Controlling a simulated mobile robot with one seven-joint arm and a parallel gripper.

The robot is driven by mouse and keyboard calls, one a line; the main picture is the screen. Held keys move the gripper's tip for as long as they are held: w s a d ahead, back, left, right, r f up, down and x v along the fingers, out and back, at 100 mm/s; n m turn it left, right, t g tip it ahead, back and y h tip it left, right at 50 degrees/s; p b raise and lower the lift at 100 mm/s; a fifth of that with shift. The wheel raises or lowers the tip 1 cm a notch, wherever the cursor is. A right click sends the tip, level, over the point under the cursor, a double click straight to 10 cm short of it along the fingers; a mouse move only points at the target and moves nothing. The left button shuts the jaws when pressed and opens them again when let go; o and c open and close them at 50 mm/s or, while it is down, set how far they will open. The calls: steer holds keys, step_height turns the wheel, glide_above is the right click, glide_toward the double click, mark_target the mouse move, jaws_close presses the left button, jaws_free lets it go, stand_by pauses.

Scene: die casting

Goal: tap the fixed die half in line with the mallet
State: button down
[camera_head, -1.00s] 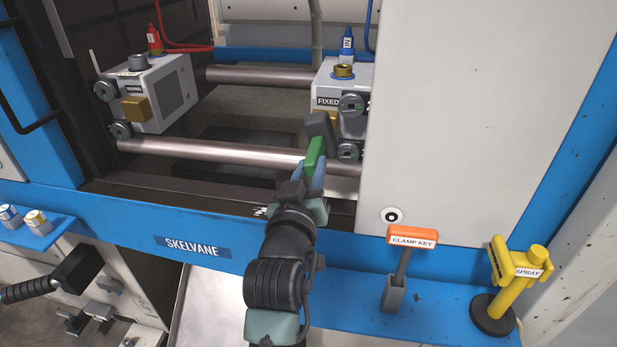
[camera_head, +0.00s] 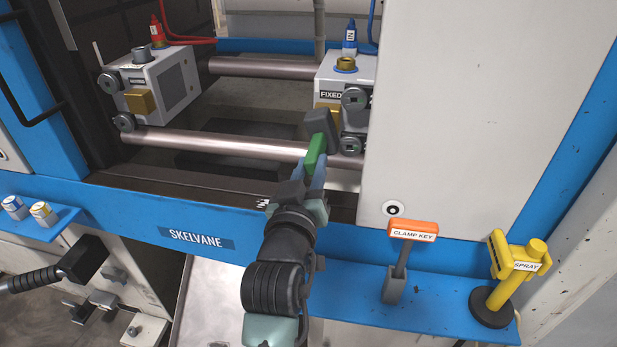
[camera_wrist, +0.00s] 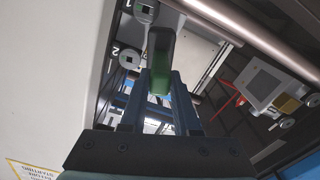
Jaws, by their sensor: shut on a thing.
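The fixed die half (camera_head: 330,82) is a pale block with a "FIXED" label and a brass-coloured ring on top, at the upper middle of the head view. The right-hand white panel partly hides it. My gripper (camera_head: 314,173) is shut on the green handle of the mallet (camera_head: 317,147). The mallet's dark grey head (camera_head: 318,125) is in front of the die half's lower part and overlaps it in the picture. Whether they touch, I cannot tell. In the wrist view, the mallet (camera_wrist: 162,60) stands upright between my blue fingers.
The other die half (camera_head: 160,82) sits at the left, with tie bars (camera_head: 230,142) across the opening. Round clamps (camera_head: 354,98) sit beside the fixed half. The clamp key (camera_head: 412,231) and yellow spray (camera_head: 515,268) stand on the blue shelf at the right.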

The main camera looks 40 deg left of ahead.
steer(key=shift+x, duration=1.1)
steer(key=shift+p+v, duration=0.6)
steer(key=shift+v, duration=1.6)
steer(key=shift+r, duration=0.1)
steer(key=shift+w, duration=0.15)
steer(key=shift+a, duration=0.1)
steer(key=shift+w, duration=0.15)
steer(key=b+x, duration=0.1)
steer(key=x, duration=0.3)
steer(key=shift+w+a, duration=0.2)
steer(key=shift+w, duration=0.05)
steer(key=shift+p+v, duration=0.7)
steer(key=shift+v, duration=1.5)
